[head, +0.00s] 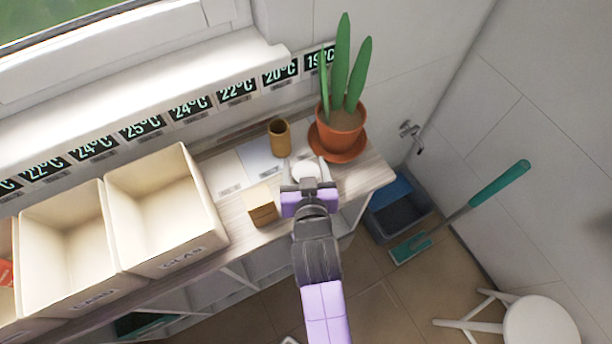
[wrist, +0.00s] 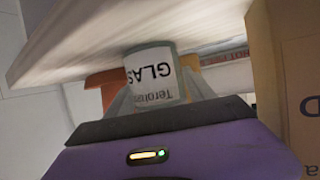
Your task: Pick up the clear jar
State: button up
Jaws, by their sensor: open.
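The clear jar (head: 306,171) stands on the wooden shelf top, partly hidden behind my gripper in the head view. In the wrist view the jar (wrist: 150,68) carries a white label with "GLAS" upside down. My gripper (head: 307,183) is at the jar, with its grey fingers (wrist: 160,92) one on each side of it. The fingers are open. I cannot tell whether either finger touches the jar. The jar's lower part is hidden in the head view.
A small cardboard box (head: 262,206) stands close left of my gripper. A brown cup (head: 279,140) and a potted plant (head: 341,125) on an orange saucer stand behind. Large bins (head: 165,200) fill the shelf's left.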

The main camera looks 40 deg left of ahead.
jog(key=c, duration=1.2)
jog(key=shift+c, duration=0.2)
